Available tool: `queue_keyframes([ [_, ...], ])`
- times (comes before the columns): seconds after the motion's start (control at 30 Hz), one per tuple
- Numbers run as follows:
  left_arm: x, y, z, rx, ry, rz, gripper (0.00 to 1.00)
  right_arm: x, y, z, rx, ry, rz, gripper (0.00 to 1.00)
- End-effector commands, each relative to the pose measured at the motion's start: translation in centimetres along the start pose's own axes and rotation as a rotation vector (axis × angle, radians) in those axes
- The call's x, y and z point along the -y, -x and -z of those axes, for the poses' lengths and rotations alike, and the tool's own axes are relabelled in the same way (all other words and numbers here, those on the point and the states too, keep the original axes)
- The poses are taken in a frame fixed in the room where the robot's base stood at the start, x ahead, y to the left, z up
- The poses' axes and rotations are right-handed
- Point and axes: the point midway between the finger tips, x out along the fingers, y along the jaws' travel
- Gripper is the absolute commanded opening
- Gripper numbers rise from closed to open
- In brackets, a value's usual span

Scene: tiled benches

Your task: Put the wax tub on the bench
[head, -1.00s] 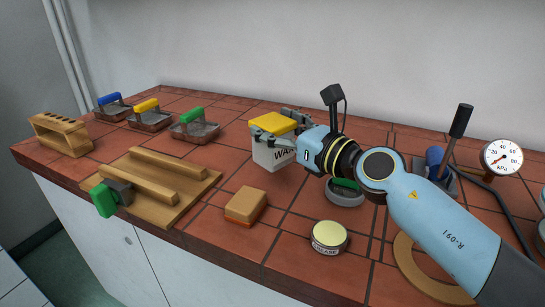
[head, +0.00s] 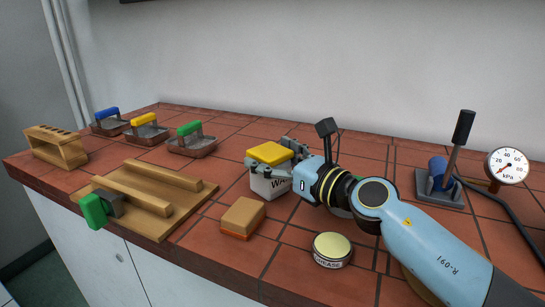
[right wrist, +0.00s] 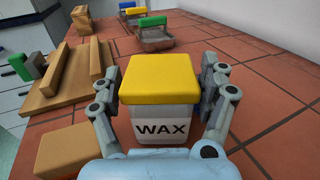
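The wax tub (head: 268,183) is a white box with a yellow lid and the word WAX on its front. It is upright at the middle of the tiled bench (head: 225,170), behind the tan sponge-like block. My right gripper (head: 272,165) reaches in from the right with its fingers on two sides of the tub. In the right wrist view, the tub (right wrist: 162,125) sits between both fingers, which appear to press on its sides. Its base looks at or very near the tiles; I cannot tell if it touches. My left gripper is not in view.
A tan block (head: 243,217) and a grease tin (head: 332,250) are in front. A wooden board (head: 165,222) with rails, a wooden rack (head: 55,147) and several handled trays (head: 192,146) are left. A lever device (head: 440,190) and a gauge (head: 507,166) are right.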

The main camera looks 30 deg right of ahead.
Motion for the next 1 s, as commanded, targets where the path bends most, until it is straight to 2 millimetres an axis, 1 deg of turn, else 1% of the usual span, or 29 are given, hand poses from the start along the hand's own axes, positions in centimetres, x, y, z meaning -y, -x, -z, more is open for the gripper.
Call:
queue_keyframes([
  [0.17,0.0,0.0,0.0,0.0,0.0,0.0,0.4,0.0,0.0,0.0,0.0,0.0,0.0,0.77],
  [0.27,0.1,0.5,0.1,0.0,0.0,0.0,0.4,0.0,0.0,-0.6,0.001,0.0,0.0,0.77],
  [0.37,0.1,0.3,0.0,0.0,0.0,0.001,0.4,0.0,1.5,-0.2,-0.003,0.002,0.0,0.77],
  [0.6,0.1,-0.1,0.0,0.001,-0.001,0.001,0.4,0.0,5.8,-0.1,-0.003,0.002,-0.002,0.77],
  [0.7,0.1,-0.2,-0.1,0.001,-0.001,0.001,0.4,0.0,6.9,-0.2,-0.002,0.001,-0.001,0.77],
  [0.8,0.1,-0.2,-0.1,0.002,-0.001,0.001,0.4,0.0,7.5,-0.3,0.0,0.0,0.0,0.77],
  [1.0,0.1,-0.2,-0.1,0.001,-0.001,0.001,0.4,0.0,7.5,-0.4,0.001,0.0,0.0,0.77],
])
